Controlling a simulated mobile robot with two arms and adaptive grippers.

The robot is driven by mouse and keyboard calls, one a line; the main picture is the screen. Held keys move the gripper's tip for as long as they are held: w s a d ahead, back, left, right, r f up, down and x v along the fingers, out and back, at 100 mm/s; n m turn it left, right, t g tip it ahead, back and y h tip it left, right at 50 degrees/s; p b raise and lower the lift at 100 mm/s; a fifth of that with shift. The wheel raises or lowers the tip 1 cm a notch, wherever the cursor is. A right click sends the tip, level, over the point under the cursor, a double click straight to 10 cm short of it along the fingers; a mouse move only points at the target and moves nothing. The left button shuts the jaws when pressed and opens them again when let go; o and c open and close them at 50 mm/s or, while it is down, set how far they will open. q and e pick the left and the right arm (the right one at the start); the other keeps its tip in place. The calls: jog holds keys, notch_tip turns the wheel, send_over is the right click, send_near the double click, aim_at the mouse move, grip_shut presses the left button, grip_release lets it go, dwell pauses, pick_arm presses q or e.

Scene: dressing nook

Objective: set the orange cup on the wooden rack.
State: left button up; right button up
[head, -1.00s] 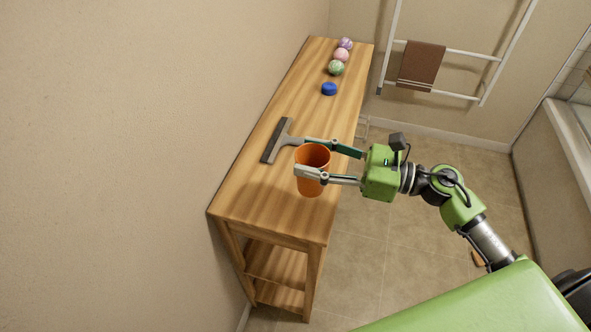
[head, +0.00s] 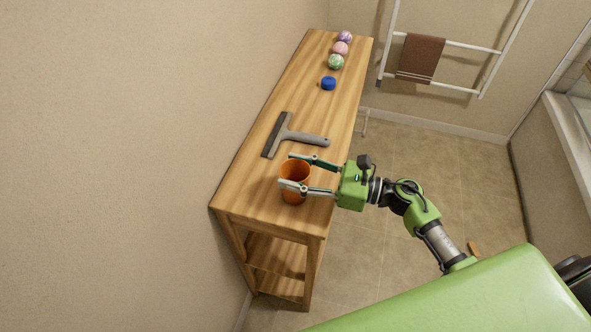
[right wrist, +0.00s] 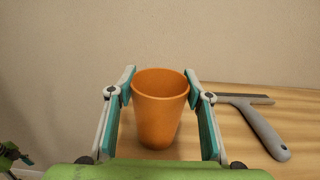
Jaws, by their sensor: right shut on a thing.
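The orange cup (head: 295,178) is upright at the near end of the wooden rack's top (head: 250,195). My right gripper (head: 286,170) is shut on the cup, with one finger on each side of it. The right wrist view shows the cup (right wrist: 160,105) between the two teal-padded fingers, its mouth up and empty as far as I can see. I cannot tell whether its base touches the wood. A small green and black part of my left arm shows at the left edge of the right wrist view; its fingers cannot be made out.
A grey squeegee (head: 284,134) lies just behind the cup on the rack; it also shows in the right wrist view (right wrist: 262,130). The wall borders the rack's left side. A towel rail (head: 450,87) stands beyond.

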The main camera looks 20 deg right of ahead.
jog(key=shift+f, duration=0.2)
jog(key=o, duration=1.1)
jog(key=shift+r, duration=0.1)
